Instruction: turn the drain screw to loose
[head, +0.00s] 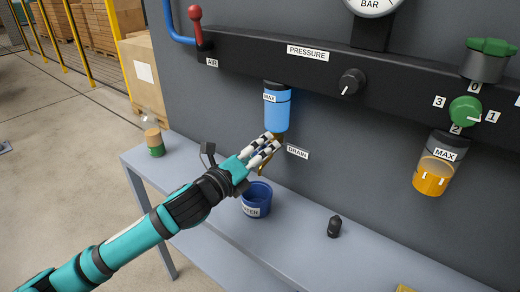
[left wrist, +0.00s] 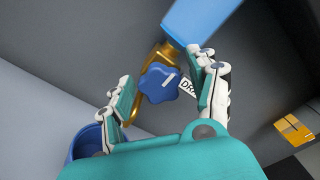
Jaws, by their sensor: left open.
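The drain screw is a blue lobed knob (left wrist: 160,83) with a white mark, on a brass fitting (left wrist: 142,103) under the blue filter bowl (head: 277,108). The bowl also shows in the left wrist view (left wrist: 200,20). My left gripper (head: 272,145) is at the fitting, and its fingers hide the knob in the head view. In the left wrist view my left gripper (left wrist: 168,82) is open, with its fingers on either side of the knob. A gap shows on the left; contact on the right is unclear. A DRAIN label (head: 297,152) is beside it. My right gripper is out of view.
A blue WATER cup (head: 257,200) stands on the grey bench (head: 215,228) below the fitting. A dark small object (head: 334,227) and a bottle (head: 153,138) also stand there. A pressure knob (head: 351,82) and an orange-filled oil bowl (head: 436,165) are to the right.

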